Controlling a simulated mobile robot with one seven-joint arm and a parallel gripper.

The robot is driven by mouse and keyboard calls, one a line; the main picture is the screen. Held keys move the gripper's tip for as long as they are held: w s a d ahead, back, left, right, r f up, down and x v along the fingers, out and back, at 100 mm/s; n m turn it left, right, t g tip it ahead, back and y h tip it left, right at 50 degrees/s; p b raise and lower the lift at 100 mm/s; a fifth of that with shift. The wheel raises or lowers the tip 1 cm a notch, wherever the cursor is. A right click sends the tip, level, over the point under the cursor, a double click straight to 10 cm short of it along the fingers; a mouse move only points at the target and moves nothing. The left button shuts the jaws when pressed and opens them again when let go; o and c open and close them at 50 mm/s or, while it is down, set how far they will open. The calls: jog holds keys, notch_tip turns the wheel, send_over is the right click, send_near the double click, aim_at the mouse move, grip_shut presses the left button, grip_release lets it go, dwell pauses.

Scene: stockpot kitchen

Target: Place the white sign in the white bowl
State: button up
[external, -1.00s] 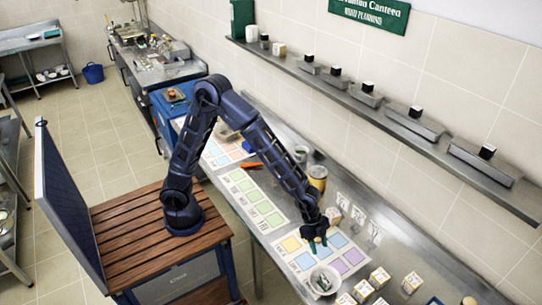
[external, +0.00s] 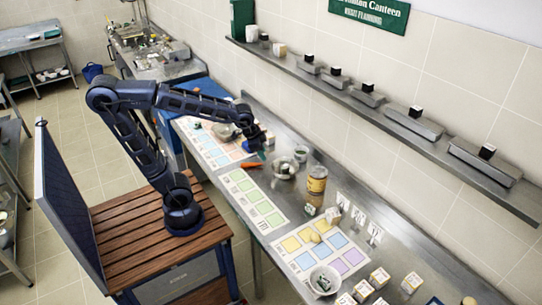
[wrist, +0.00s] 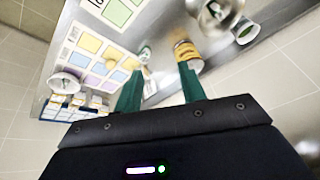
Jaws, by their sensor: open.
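Several small white signs (external: 360,216) stand in a row on the steel counter, right of the yellow can; I cannot tell which one the task means. The white bowl (external: 324,279) sits at the near end of the coloured sheet, with dark and pale bits in it. In the wrist view the white bowl (wrist: 66,84) is at the left. My gripper (external: 262,153) is open and empty above the far part of the counter, well away from the signs and bowl. In the wrist view my gripper (wrist: 160,85) shows two green fingers spread apart.
A yellow can (external: 317,180), a metal bowl (external: 284,170) and a cup (external: 301,153) stand near my gripper. White boxes (external: 379,278) crowd beside the white bowl. A tan round item (external: 315,238) lies on the coloured sheet (external: 340,252). A wall shelf (external: 345,97) runs above.

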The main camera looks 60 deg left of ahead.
jog(key=s+a+r+n+y, duration=0.1)
jog(key=s+a+n, duration=0.5)
jog(key=s+a, duration=0.7)
jog(key=shift+a+t, duration=0.3)
jog(key=shift+a, duration=0.55)
